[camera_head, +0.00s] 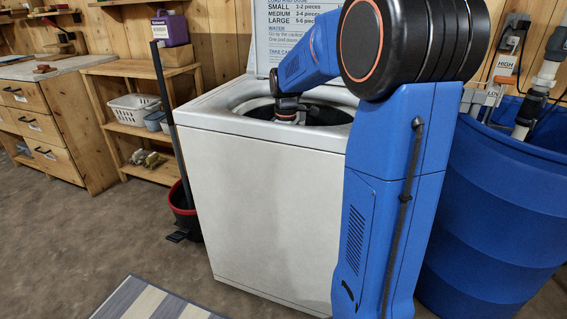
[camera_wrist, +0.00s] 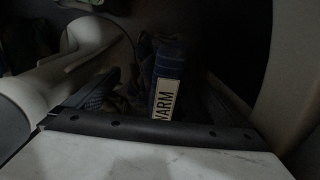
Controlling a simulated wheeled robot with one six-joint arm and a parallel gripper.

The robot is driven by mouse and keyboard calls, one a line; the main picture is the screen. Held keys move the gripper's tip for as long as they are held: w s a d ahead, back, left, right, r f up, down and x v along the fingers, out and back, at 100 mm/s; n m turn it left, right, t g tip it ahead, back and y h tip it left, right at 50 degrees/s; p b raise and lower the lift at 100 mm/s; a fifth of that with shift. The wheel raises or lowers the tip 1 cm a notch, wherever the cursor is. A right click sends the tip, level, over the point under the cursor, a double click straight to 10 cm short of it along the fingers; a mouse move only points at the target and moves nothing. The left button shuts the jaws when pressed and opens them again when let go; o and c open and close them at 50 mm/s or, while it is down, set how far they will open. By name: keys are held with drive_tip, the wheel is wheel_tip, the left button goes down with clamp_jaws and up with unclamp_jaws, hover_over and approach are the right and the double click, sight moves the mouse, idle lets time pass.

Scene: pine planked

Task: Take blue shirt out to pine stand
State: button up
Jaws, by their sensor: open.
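A dark blue folded cloth (camera_wrist: 170,62), likely the blue shirt, lies inside the dark washer drum in the wrist view. A pale label reading "WARM" (camera_wrist: 166,99) is on its near end. My gripper (camera_wrist: 162,80) is open, with one finger on each side of the cloth; whether they touch it is too dark to tell. In the head view my arm reaches down into the open white washer (camera_head: 262,200), which hides the gripper and cloth. A pine stand (camera_head: 122,69) with shelves stands left of the washer.
A pale agitator (camera_wrist: 70,65) rises beside my gripper. A red-rimmed bucket (camera_head: 184,212) with a dark pole stands between stand and washer. A blue barrel (camera_head: 505,200) is at right.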

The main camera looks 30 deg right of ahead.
drive_tip(key=shift+f, duration=0.1)
drive_tip(key=c, duration=1)
drive_tip(key=shift+c, duration=0.5)
